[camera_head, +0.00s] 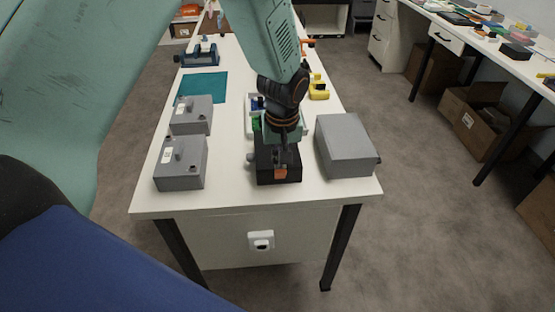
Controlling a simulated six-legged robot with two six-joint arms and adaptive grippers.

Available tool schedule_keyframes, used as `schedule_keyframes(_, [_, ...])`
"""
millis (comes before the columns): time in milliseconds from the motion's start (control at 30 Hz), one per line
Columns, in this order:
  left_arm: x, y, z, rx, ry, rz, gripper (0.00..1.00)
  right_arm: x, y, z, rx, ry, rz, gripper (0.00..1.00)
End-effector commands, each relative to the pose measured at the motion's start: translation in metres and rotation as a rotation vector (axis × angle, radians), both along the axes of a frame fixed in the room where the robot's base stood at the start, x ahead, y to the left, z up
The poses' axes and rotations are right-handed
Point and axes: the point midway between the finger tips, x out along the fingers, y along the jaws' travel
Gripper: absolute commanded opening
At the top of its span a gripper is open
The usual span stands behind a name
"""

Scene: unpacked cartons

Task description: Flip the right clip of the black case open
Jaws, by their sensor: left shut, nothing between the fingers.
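The black case (264,176) sits near the front edge of the white table, between grey boxes. An orange patch (281,173) shows on its front; I cannot tell whether it is a clip. My left gripper (284,146) points down over the case. It is shut, with nothing seen in it. It hides part of the case's top, and I cannot tell whether it touches the case. The right clip is too small and covered to make out. My right gripper is out of view.
A large grey box (345,145) stands right of the case. Two smaller grey boxes (180,163) (191,115) stand to the left. A light tray (250,104) lies behind the case. A teal mat (202,88) and a blue vise (200,54) are farther back. The table (228,195) is bare at front left.

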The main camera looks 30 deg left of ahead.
Motion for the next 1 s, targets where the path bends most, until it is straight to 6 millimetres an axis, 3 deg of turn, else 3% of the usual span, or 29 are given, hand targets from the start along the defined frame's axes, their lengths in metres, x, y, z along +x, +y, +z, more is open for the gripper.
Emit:
schedule_keyframes(667, [0.0, -0.005, -0.003, 0.0, 0.0, 0.0, 0.0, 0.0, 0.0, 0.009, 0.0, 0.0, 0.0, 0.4])
schedule_keyframes(1000, [-0.01, -0.011, 0.002, 0.0, 0.001, -0.001, 0.0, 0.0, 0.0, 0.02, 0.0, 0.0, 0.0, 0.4])
